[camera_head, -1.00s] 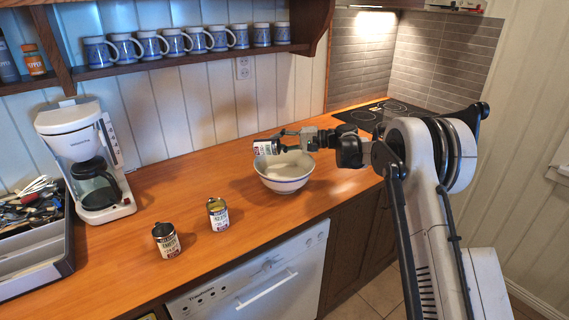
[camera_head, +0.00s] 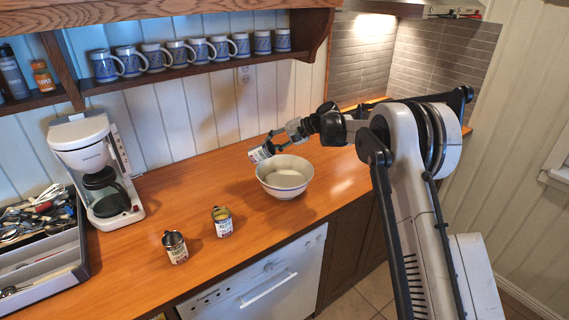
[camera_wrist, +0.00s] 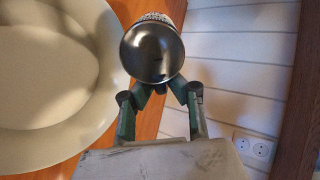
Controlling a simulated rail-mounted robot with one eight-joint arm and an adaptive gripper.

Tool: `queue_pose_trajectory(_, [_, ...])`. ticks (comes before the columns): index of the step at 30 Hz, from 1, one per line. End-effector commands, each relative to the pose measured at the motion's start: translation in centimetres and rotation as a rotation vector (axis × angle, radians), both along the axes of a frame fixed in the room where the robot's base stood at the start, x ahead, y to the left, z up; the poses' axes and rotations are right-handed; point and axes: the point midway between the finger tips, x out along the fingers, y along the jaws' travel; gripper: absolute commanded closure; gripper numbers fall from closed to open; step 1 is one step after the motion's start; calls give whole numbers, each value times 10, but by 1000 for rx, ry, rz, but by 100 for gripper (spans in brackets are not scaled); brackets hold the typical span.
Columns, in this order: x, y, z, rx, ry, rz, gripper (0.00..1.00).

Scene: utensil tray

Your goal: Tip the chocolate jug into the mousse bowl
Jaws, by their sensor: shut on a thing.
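No jug shows; my gripper (camera_head: 272,147) is shut on a small labelled can (camera_head: 259,154). The can is tilted, by the back left rim of a large pale bowl (camera_head: 285,191) on the wooden counter. I cannot tell what the can holds. The bowl's inside looks pale and empty.
Two open cans stand upright on the counter, one (camera_head: 176,249) nearer the front and one (camera_head: 223,224) closer to the bowl. A coffee maker (camera_head: 85,145) and a cutlery tray (camera_head: 78,262) are at left. Mugs (camera_head: 156,55) line the shelf above. An outlet (camera_wrist: 262,150) is on the wall.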

Motion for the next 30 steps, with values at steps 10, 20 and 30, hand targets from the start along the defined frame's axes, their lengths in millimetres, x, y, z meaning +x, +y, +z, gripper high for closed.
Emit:
queue_pose_trajectory(10, [0, 2, 2, -92, 12, 1, 100])
queue_pose_trajectory(20, [1, 5, 10, -237, 28, 3, 100])
queue_pose_trajectory(30, [3, 22, 11, -477, 57, 7, 100])
